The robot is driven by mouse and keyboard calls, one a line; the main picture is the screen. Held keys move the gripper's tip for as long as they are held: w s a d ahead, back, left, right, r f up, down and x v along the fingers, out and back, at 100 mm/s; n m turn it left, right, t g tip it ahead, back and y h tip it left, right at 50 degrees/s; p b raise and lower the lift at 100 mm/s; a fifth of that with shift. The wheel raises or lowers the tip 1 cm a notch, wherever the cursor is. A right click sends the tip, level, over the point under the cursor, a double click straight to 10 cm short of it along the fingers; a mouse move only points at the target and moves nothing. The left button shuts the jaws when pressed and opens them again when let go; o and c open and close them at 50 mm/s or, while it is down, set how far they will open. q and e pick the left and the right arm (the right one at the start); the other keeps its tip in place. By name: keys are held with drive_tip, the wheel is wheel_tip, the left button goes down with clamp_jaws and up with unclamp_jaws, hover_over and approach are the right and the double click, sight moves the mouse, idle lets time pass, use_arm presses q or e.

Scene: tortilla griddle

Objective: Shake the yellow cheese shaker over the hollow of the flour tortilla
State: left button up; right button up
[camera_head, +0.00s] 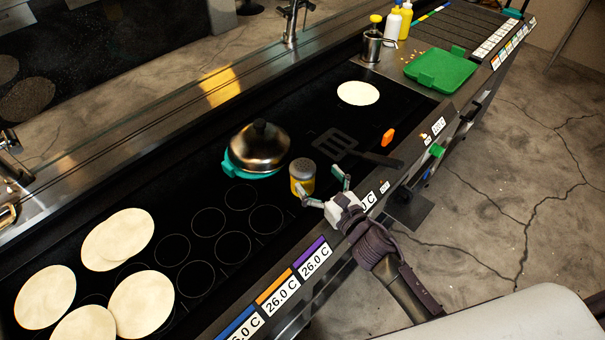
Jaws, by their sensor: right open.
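The yellow cheese shaker (302,183) with a grey top stands upright on the black griddle, just right of the domed lid. My right gripper (324,184) is open, with its two fingers spread at the right side of the shaker. One finger is close to the shaker's base; I cannot tell if it touches. A pale flour tortilla (358,93) lies alone at the far end of the griddle. Several more tortillas (43,297) lie at the near left, some overlapping. No hollow can be made out in any of them. My left gripper is not in view.
A metal domed lid (260,146) sits on a teal base. A black spatula (337,142) lies behind the shaker, its handle toward the front edge. A green tray (440,69), metal container (372,46) and bottles (405,20) stand at the far end. The middle griddle has empty outlined circles.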

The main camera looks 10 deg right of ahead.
sight(296, 159)
drive_tip(key=shift+w+a+r+p, duration=0.1)
drive_tip(key=shift+w+a+p, duration=0.2)
drive_tip(key=shift+w, duration=0.25)
drive_tip(key=x, duration=0.1)
drive_tip(key=p+x, duration=0.1)
drive_tip(key=x, duration=0.1)
drive_tip(key=shift+w+a, duration=0.25)
drive_tip(key=shift+a, duration=0.1)
drive_tip(key=shift+w+a+f, duration=0.15)
drive_tip(key=shift+w+f, duration=0.15)
drive_tip(key=shift+c, duration=0.4)
drive_tip(key=c, duration=1.3)
